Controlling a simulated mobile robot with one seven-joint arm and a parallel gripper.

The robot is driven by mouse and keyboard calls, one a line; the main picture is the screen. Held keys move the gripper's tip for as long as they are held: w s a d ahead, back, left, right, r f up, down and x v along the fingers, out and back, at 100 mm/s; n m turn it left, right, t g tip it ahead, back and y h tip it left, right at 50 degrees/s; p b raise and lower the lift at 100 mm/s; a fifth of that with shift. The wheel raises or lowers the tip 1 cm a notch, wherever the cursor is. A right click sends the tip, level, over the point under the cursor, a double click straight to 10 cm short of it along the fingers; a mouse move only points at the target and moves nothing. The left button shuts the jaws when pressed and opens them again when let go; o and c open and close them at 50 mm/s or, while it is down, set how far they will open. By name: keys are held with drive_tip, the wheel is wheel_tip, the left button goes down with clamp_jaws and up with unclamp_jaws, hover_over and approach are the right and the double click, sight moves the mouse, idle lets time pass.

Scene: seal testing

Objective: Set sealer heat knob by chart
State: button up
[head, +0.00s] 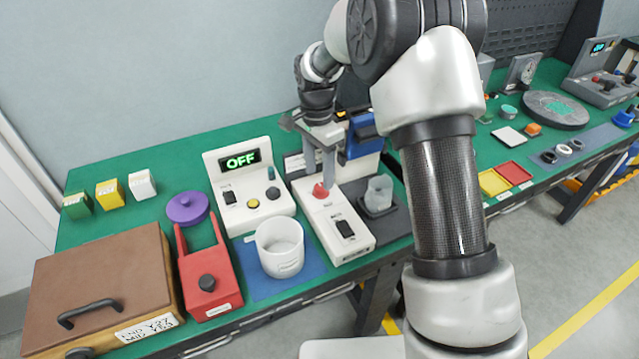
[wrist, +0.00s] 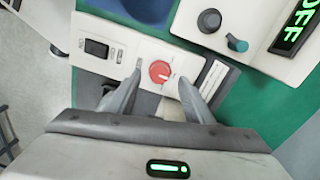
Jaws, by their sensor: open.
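The sealer is a white box (head: 352,244) on the green bench, with a red knob (head: 320,191) and a black rocker switch (head: 345,229). In the wrist view the red knob (wrist: 159,72) shows a pale pointer line; its setting is too small to read. My gripper (head: 321,181) points down over the knob. In the wrist view my gripper (wrist: 161,77) is open, with one finger on each side of the knob; I cannot tell whether they touch it. A printed white label (wrist: 214,80) lies beside the knob, its text unreadable. I cannot identify the chart.
Left of the sealer stands a white unit whose green display (head: 240,160) reads OFF. A white beaker (head: 280,247) stands on a blue mat, and a grey clear-walled cup (head: 378,194) is close right. A red fixture (head: 209,278) and brown box (head: 100,280) fill the left.

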sight(321, 187)
drive_tip(key=shift+f, duration=1.9)
drive_tip(key=c, duration=1.1)
drive_tip(key=shift+o, duration=0.2)
drive_tip(key=n, duration=0.5)
drive_tip(key=shift+s+d+n, duration=0.1)
drive_tip(key=shift+s+n, duration=0.05)
drive_tip(key=shift+n, duration=0.15)
drive_tip(key=n+p, duration=0.1)
drive_tip(key=n, duration=0.5)
drive_tip(key=shift+n, duration=0.3)
